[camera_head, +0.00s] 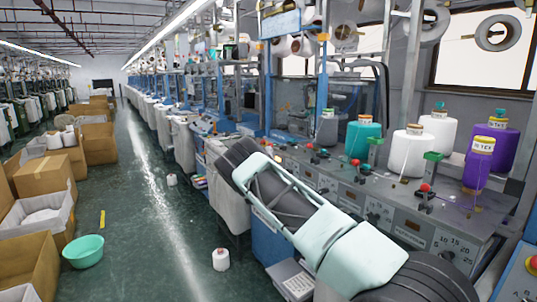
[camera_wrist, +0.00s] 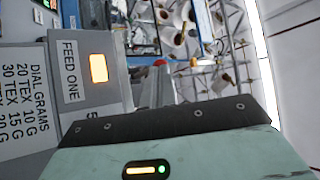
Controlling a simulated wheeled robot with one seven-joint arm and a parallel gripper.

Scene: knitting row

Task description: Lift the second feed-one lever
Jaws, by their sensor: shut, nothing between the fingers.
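Levers with red knobs stand in a row along the grey machine bench in the head view, at the right (camera_head: 425,188), in the middle (camera_head: 365,170) and farther back (camera_head: 323,153). I cannot tell which is the second feed-one lever. A "FEED ONE" label (camera_wrist: 71,70) shows sideways in the wrist view, beside a lit orange square (camera_wrist: 98,68). My gripper (camera_wrist: 165,122) shows as a dark band and pale green housing across the bottom of that view. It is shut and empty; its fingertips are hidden.
Yarn cones in teal (camera_head: 362,140), white (camera_head: 408,151) and purple (camera_head: 477,165) stand on the bench. Cardboard boxes (camera_head: 40,175) and a green basin (camera_head: 83,252) lie to the left. A loose cone (camera_head: 221,259) stands on the floor. The aisle (camera_head: 145,220) is mostly clear.

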